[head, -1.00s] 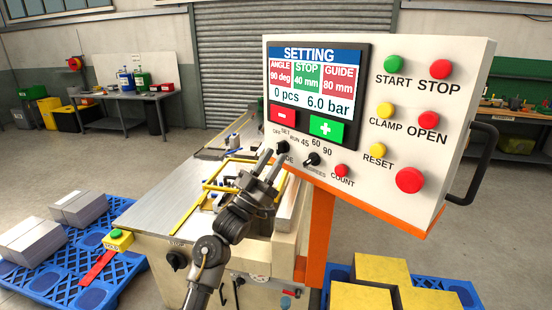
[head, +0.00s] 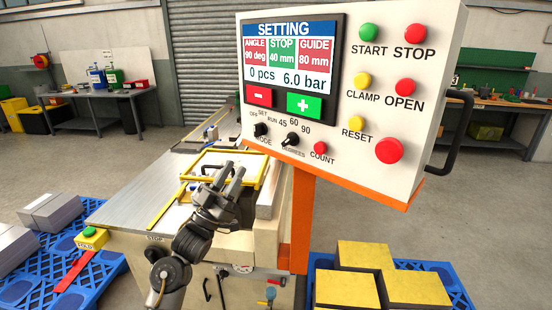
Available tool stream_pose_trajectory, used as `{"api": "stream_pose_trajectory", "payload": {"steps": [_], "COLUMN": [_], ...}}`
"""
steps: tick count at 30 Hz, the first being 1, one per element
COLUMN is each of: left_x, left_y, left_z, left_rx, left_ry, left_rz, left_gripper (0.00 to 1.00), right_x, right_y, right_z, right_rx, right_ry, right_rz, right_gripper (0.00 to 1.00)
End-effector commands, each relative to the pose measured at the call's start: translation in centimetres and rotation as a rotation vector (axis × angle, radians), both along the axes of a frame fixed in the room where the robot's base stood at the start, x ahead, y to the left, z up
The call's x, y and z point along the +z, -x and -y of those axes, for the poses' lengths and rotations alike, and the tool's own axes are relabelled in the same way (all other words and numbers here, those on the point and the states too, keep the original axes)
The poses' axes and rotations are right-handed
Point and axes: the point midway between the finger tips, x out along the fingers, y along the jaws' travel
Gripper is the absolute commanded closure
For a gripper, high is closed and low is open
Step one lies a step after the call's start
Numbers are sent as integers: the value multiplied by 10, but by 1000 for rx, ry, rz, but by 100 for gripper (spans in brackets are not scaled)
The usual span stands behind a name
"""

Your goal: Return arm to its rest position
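My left gripper (head: 232,170) is dark grey and points up and away, over the machine's steel table (head: 150,195). Its two fingers stand slightly apart with nothing between them. It is below and left of the control panel (head: 345,95), clear of the mode knob (head: 261,130) and the degrees knob (head: 290,139). The panel screen (head: 290,62) reads SETTING, angle 90 deg, stop 40 mm, guide 80 mm, 0 pcs, 6.0 bar. My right gripper is not in view.
An orange post (head: 301,225) carries the panel. Blue pallets stand on both sides, the left with grey stacks (head: 50,213), the right with yellow-topped blocks (head: 345,290). A green button box (head: 90,237) is at the table corner.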

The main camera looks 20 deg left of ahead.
Motion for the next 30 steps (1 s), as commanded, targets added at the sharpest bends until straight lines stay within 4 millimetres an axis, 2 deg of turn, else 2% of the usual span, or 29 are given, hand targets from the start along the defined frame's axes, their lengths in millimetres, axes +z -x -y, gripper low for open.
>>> {"api": "stream_pose_trajectory", "payload": {"steps": [5,8,11,14,15,17,18,20,21,25,30], "left_x": [-6,-29,-76,-139,-166,-204,-227,-260,-280,-329,-361], "left_y": [-1,-3,-3,10,19,38,52,78,97,160,228], "left_z": [2,7,15,26,30,35,38,43,48,58,68], "left_rx": [8,43,109,184,210,240,257,272,277,272,237], "left_ry": [-3,-18,-52,-106,-133,-173,-201,-243,-274,-360,-445], "left_rz": [-24,-119,-307,-559,-664,-819,-919,-1066,-1163,-1434,-1681], "left_gripper": [67,67,67,67,67,67,67,67,67,67,67], "right_x": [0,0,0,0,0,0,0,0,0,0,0], "right_y": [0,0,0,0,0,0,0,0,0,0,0], "right_z": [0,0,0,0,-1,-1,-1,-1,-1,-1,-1], "right_rx": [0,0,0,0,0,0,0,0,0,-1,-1], "right_ry": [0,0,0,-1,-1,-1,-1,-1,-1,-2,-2], "right_rz": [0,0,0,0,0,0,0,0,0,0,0], "right_gripper": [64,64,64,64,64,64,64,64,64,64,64]}}
